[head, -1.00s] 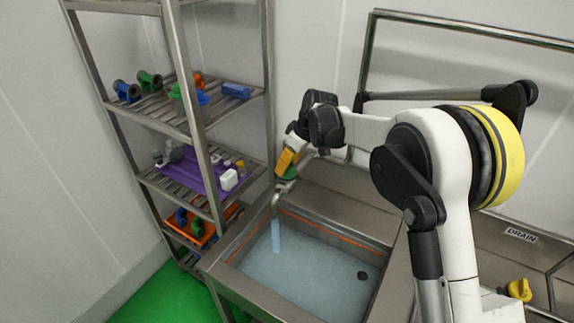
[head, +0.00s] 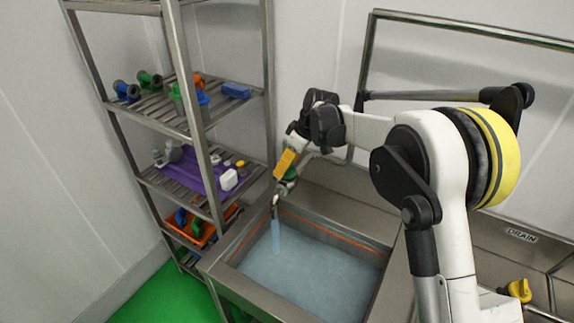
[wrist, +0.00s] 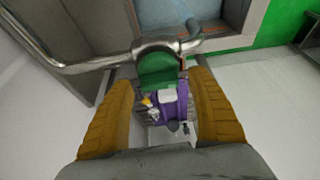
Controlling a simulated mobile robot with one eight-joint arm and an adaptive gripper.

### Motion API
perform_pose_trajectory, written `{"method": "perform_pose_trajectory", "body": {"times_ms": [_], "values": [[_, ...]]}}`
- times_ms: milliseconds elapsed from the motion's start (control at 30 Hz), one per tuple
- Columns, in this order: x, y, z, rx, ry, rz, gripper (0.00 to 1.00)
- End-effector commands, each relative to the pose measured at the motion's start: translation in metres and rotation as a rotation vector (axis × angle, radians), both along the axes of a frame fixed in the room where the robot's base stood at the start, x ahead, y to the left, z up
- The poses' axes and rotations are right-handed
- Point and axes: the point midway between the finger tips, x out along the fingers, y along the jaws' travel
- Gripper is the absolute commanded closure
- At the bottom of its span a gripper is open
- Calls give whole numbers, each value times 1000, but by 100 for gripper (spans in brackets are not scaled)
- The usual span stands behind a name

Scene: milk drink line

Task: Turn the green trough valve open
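The green trough valve (head: 291,175) sits on the metal tap pipe above the left back corner of the trough (head: 312,226). In the wrist view the green valve handle (wrist: 158,70) lies between the fingertips of my gripper (wrist: 162,79). The two yellow-brown fingers are apart, with a visible gap on both sides of the handle. In the head view my gripper (head: 284,164) is right at the valve and hides part of it. A pale blue stream (head: 276,237) falls from the spout into the trough, which holds bluish water.
A metal shelf rack (head: 200,150) stands left of the trough, with coloured fittings, a purple tray (head: 190,173) and an orange bin (head: 205,234). A yellow valve (head: 519,290) is at the lower right below a DRAIN label (head: 521,235). A rail runs along the back wall.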

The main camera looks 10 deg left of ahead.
Motion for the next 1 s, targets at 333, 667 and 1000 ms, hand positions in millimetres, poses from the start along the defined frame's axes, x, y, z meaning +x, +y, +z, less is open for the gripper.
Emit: {"method": "perform_pose_trajectory", "body": {"times_ms": [333, 667, 1000], "values": [[-3, -10, 25, 0, 0, -1, 32], [-12, -35, 90, 0, 0, -1, 32], [-15, -44, 112, 0, 0, 0, 32]]}}
